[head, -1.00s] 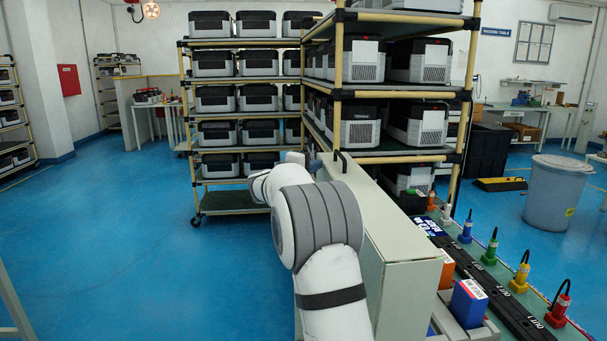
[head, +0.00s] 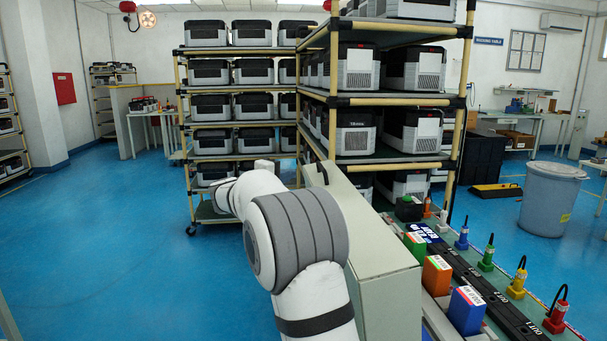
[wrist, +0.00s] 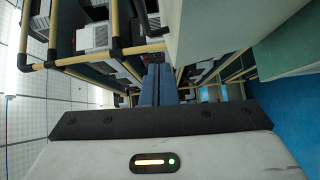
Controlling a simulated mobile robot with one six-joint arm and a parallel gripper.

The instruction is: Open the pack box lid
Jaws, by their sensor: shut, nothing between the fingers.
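The pack box lid (head: 385,240) is a large pale grey-green panel with a black handle (head: 322,172) at its far end. It stands raised, leaning left, beside the uncovered packs in the head view. Green (head: 415,248), orange (head: 436,275) and blue (head: 466,309) packs stand upright in the box to its right. My gripper (wrist: 160,73) shows blue fingers, shut and empty, in the wrist view. A pale panel, apparently the lid, fills the upper right there. My arm hides the gripper's fingers in the head view, and I cannot tell whether they touch the lid.
Racks of grey-and-black units (head: 357,130) stand close beyond the lid. A bench strip with coloured plugs (head: 517,280) runs along the right, with a grey bin (head: 551,200) beyond. Blue floor on the left is clear.

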